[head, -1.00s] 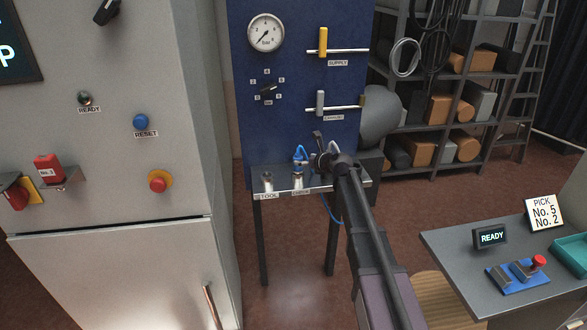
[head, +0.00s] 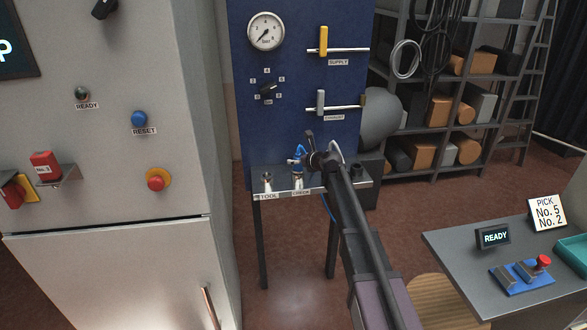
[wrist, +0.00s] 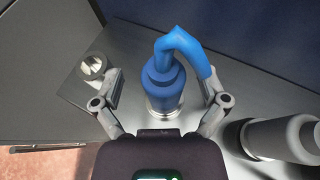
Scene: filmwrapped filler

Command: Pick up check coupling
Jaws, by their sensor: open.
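The check coupling (wrist: 163,90) is a blue cylinder with a blue hose bending from its top. It stands upright in a metal socket on the small grey shelf (head: 318,184). In the head view the blue coupling (head: 297,154) shows above the CHECK label (head: 301,192), partly hidden by my gripper (head: 309,152). In the wrist view my gripper (wrist: 162,98) is open, with one finger on each side of the blue body. Gaps seem to show between fingers and coupling; I cannot tell whether either touches.
An empty metal socket (wrist: 92,66) stands left of the coupling, above the TOOL label (head: 267,196). A grey cylinder (wrist: 285,138) is close on the right. The blue panel (head: 300,90) rises behind the shelf. A pale cabinet (head: 115,140) stands at left.

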